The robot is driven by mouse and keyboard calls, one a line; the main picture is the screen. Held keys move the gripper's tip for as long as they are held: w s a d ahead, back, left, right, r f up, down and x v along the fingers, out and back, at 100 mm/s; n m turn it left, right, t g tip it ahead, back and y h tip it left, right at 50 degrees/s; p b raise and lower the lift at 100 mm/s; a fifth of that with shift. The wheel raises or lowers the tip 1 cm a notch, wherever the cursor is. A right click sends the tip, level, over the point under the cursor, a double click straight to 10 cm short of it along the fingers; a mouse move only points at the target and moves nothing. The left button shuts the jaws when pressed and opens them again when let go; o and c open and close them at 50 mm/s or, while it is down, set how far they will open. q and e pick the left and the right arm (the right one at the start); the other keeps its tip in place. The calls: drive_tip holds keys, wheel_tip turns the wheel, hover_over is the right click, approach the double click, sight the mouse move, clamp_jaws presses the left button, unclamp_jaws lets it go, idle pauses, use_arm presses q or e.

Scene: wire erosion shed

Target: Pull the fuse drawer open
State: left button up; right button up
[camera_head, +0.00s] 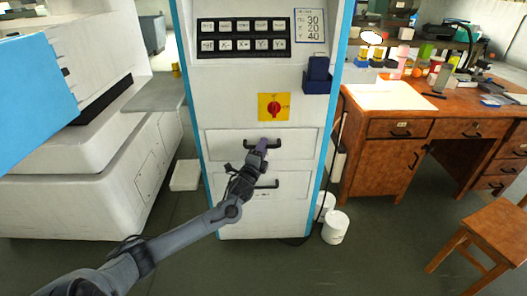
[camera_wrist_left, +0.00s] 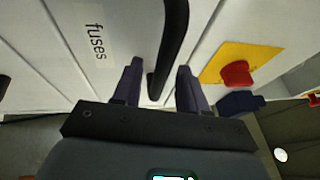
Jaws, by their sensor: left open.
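The fuse drawer (camera_head: 222,146) is the upper drawer of the white cabinet, and its front looks flush. Its black bar handle (camera_head: 277,144) runs across the front; in the left wrist view the handle (camera_wrist_left: 174,40) appears as a dark curved bar beside a label (camera_wrist_left: 95,41) reading "fuses". My left gripper (camera_head: 262,144) is at this handle and hides part of it. In the wrist view my left gripper (camera_wrist_left: 159,72) is open, one purple finger on each side of the bar, with visible gaps. My right gripper is not in view.
A lower drawer with its own handle (camera_head: 267,184) is below. A red knob (camera_head: 273,106) on a yellow plate and a blue holder (camera_head: 317,77) are above. A white bucket (camera_head: 336,227) stands at the cabinet's right foot. The floor in front is clear.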

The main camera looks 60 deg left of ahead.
use_arm(q)
drive_tip(key=shift+w+a+r, duration=0.15)
drive_tip(key=shift+w+a, duration=0.25)
drive_tip(key=shift+w, duration=0.15)
clamp_jaws()
